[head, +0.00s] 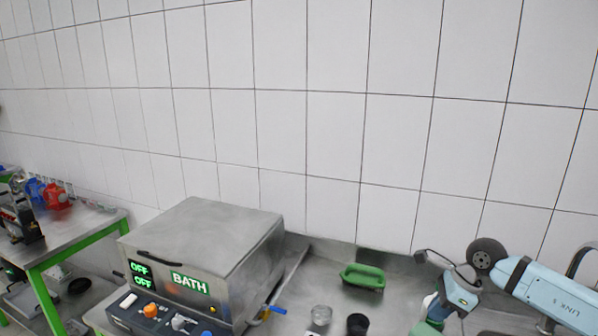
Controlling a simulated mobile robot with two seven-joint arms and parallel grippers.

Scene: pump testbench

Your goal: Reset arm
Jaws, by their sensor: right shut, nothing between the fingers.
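My right arm, light blue and marked LINK 5, comes in from the right edge. My right gripper (448,303) is at its end, low over the grey worktop at the lower right. It points down and left, and its fingers are shut with nothing held. A green and whitish part shows right beside its lower end, cut by the bottom edge; I cannot tell clearly what it is. My left gripper is not in view.
A metal bath (205,240) with OFF displays stands left of centre. On the worktop (320,262) are a green tray (362,276), a clear cup (321,315) and a black cup (357,324). A green-framed table (75,240) with red and blue items is far left. A tiled wall closes the back.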

